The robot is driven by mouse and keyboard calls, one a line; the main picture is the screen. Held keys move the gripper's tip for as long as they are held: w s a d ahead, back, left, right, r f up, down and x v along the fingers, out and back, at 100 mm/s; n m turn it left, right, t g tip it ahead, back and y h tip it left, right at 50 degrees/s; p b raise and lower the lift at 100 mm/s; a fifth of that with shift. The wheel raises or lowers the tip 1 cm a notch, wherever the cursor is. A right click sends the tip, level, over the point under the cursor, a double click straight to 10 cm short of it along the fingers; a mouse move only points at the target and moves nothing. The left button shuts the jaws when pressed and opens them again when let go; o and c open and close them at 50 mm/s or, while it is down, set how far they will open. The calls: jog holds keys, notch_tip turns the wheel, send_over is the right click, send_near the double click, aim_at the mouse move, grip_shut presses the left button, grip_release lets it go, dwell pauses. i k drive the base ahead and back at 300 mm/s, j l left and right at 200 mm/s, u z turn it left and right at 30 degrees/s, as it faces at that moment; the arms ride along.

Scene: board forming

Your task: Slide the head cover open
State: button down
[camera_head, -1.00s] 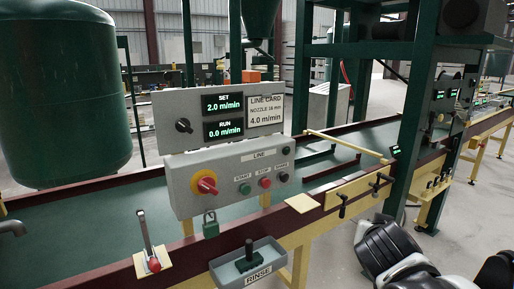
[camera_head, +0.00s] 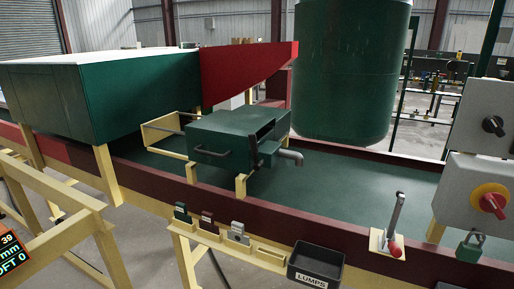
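A green box-shaped head (camera_head: 222,137) stands on legs over the green belt in the middle of the view; I take the head cover to be part of it. A dark bar handle (camera_head: 211,153) is on its near side. A dark gap shows at its right end, above a grey spout (camera_head: 291,156) that points right and bends down. I cannot tell the cover's exact edges or how far it is open. A beige rail frame (camera_head: 163,134) extends left from the head. My gripper is not in view.
The dark red frame edge (camera_head: 330,229) runs along the near side. A large green housing (camera_head: 105,95) fills the left; control boxes (camera_head: 480,190) stand right.

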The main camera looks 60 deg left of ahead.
aim_at(220, 139)
jog(key=u, duration=2.45)
